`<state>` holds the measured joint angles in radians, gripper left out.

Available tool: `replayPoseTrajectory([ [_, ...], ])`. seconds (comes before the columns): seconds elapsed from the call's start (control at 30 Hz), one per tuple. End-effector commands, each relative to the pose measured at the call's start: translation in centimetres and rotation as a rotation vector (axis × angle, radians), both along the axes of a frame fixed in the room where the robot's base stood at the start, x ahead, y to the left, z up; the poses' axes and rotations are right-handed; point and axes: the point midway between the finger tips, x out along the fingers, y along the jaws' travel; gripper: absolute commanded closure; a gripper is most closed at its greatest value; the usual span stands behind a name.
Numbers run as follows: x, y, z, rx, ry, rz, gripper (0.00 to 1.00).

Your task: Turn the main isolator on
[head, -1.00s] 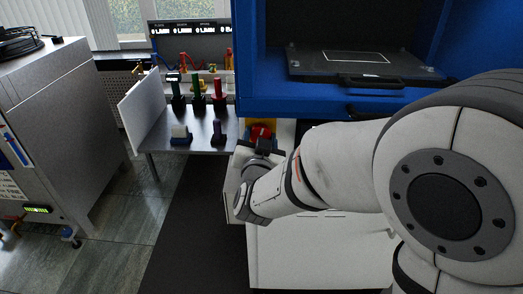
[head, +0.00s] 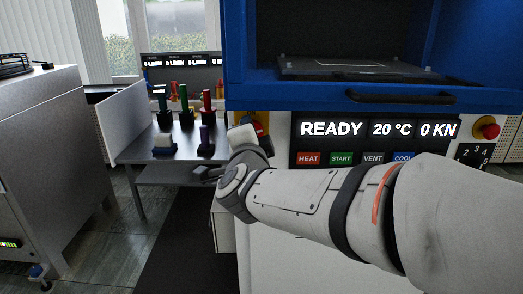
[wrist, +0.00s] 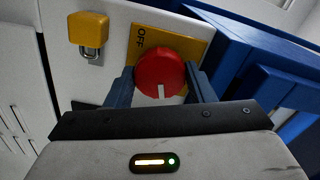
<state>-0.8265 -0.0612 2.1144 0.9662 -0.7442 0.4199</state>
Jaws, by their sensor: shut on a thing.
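The main isolator is a round red knob (wrist: 158,73) on a yellow plate (wrist: 184,42) on the white side of the press. In the wrist view, the knob's white mark points down toward my gripper, and the word OFF is printed on the plate at upper left. My gripper (wrist: 161,84) is shut on the knob, with one finger on each side. In the head view, only a bit of the red knob (head: 258,128) shows behind my wrist; the fingers are mostly hidden there.
A yellow padlock (wrist: 89,35) hangs beside the plate. The press display (head: 376,129) reads READY, 20 °C, 0 KN, above a row of buttons. A red emergency button (head: 487,127) is at right. A bench (head: 180,136) with coloured handles stands at left.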

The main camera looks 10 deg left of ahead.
Motion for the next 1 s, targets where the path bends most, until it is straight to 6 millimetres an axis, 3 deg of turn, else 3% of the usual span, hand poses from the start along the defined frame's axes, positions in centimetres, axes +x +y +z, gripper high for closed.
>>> replayPoseTrajectory([
  [0.43,0.02,-0.02,-0.15,0.278,0.064,-0.001,0.74],
  [1.0,0.00,0.03,0.03,0.342,0.082,0.000,0.74],
])
